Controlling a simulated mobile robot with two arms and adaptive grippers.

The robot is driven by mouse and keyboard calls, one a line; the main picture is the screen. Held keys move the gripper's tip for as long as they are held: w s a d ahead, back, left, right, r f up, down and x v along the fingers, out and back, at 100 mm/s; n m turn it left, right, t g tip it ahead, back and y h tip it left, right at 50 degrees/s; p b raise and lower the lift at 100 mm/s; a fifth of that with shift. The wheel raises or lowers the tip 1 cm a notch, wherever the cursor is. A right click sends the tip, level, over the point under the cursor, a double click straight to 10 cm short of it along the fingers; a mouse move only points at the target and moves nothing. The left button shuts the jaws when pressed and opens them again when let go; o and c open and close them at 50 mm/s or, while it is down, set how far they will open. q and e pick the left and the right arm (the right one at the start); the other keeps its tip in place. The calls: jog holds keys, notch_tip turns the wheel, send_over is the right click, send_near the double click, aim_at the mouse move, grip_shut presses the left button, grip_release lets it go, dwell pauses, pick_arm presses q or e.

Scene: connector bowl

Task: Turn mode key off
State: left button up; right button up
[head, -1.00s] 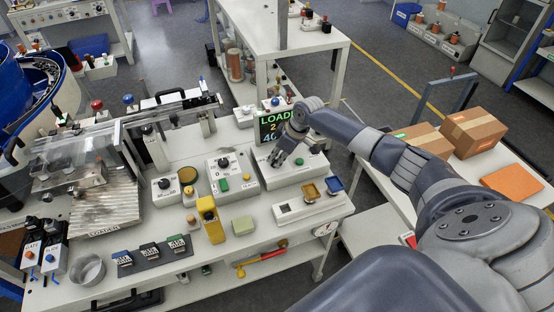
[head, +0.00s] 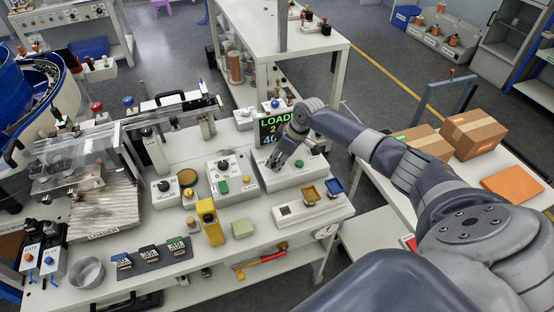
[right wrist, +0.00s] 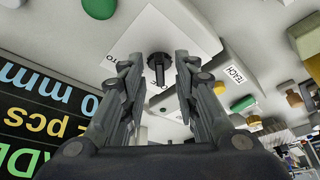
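The mode key (right wrist: 158,68) is a black knob on a light-coloured control box (right wrist: 190,30), seen in the right wrist view. Its grip ridge points down in that picture. My right gripper (right wrist: 157,60) is open, with one finger on each side of the knob and visible gaps between. In the head view my right gripper (head: 271,164) reaches down over the rightmost control box (head: 290,180) and hides the key. A green button (head: 299,163) shows on this box. My left gripper is not in view.
The display (head: 275,128) stands close behind my gripper. To the left is another control box (head: 235,185) with a black knob (head: 224,164) and a green button. A white box with yellow and blue trays (head: 310,210) is in front on the right.

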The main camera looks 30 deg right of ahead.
jog(key=v, duration=1.1)
jog(key=shift+r, duration=0.35)
jog(key=shift+s+f, duration=0.1)
